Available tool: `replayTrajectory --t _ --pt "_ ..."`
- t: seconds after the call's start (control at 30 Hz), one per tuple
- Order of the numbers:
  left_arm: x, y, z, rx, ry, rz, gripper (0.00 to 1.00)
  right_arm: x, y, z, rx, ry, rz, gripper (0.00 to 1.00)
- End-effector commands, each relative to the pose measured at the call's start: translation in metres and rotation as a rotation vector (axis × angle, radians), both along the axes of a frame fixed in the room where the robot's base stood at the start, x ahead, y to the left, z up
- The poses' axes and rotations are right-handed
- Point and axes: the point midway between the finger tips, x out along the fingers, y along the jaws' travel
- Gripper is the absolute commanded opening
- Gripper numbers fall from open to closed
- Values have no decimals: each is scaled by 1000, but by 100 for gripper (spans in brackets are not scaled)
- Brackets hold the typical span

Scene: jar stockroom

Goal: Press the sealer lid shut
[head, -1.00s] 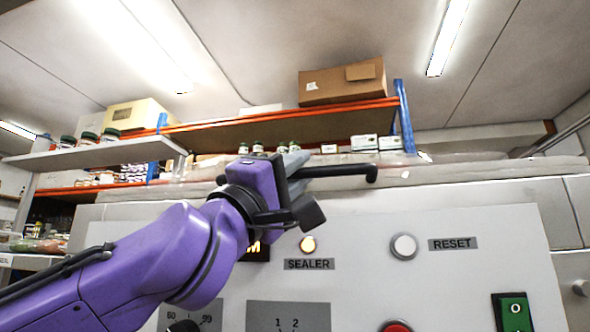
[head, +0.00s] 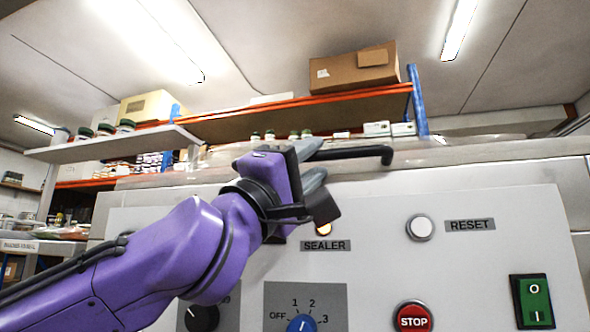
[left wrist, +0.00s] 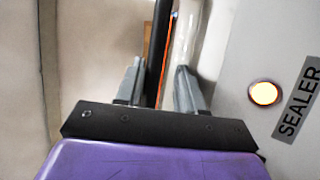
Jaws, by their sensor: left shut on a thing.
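The sealer's lid (head: 470,153) shows as a long pale edge along the top of the grey control panel (head: 380,270). I cannot tell from this low angle whether it is fully down. A black bar handle (head: 360,153) runs along its front. My left gripper (head: 314,165), on the purple arm, is shut on this handle. In the left wrist view the dark handle (left wrist: 161,45) passes between the two grey fingers. The lit orange lamp (head: 323,229) above the SEALER label is partly behind the gripper; it also shows in the left wrist view (left wrist: 263,93). My right gripper is not in view.
The panel carries a white RESET button (head: 420,228), a red STOP button (head: 413,317), a green switch (head: 533,301) and a blue selector knob (head: 301,324). Shelves with jars and a cardboard box (head: 354,67) stand behind the sealer. The space in front of the panel's right side is clear.

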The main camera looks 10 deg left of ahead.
Motion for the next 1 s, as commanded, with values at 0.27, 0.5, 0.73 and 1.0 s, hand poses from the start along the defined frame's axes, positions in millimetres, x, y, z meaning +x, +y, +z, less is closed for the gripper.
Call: replayTrajectory --t 0.27,0.5,0.73,1.0 --pt "-41 31 -38 0 1 3 27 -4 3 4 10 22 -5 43" --pt "-64 45 -58 0 -1 1 27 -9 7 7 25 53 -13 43" --pt "-66 46 -59 -1 -4 1 27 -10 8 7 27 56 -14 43" --pt "-66 46 -59 -1 -4 1 27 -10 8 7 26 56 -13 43"
